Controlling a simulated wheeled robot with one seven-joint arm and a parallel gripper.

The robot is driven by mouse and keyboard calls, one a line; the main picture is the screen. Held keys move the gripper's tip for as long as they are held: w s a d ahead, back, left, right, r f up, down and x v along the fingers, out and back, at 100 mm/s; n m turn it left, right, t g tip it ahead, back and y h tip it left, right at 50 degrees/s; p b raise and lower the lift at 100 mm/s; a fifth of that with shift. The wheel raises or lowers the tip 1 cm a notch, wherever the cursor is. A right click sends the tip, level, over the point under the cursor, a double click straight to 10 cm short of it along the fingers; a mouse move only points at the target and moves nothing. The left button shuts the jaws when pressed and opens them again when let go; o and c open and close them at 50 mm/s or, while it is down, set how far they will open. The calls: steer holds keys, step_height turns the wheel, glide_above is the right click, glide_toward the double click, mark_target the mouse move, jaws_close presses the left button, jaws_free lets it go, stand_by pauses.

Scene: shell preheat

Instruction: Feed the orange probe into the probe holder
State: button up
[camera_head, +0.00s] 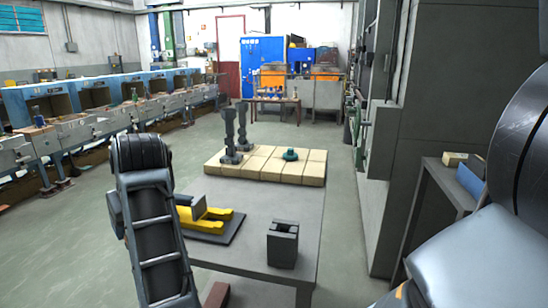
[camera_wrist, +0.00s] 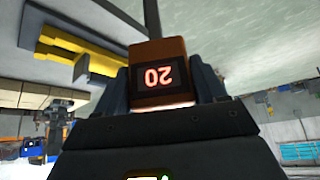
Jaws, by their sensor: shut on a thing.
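The orange probe (camera_wrist: 158,48) is in the wrist view, between the two dark fingers of my gripper (camera_wrist: 163,82), which is shut on it. Its display reads 20, upside down in this picture, and a thin dark rod extends from its far end. A dark grey block with an open top (camera_head: 283,246), which looks like the probe holder, stands upright near the front right of the grey table in the head view. The probe is apart from this block.
A yellow forked piece (camera_head: 208,222) lies on a dark plate on the table (camera_head: 262,212), left of the block; it also shows in the wrist view (camera_wrist: 75,50). Behind are pale tiles (camera_head: 265,166) with two dark upright posts and a green knob (camera_head: 290,154). A cabinet stands at right.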

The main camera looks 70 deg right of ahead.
steer(key=s+d+r+m+g+h, duration=0.15)
steer(key=s+d+r+m, duration=0.3)
steer(key=d+r, duration=0.5)
steer(key=s+d+r+m+g+h+b, duration=0.1)
steer(key=s+d+r+m, duration=0.1)
steer(key=s+d, duration=0.35)
steer(key=s+d+r+m+g+h, duration=0.1)
steer(key=s+d+r+m, duration=0.15)
steer(key=s, duration=0.55)
steer(key=s+f+m+g, duration=0.2)
steer(key=s+m, duration=0.1)
steer(key=s, duration=0.6)
step_height(320, 180, down, 13)
steer(key=b, duration=1.1)
steer(key=shift+w+a, duration=0.15)
steer(key=shift+w, duration=0.15)
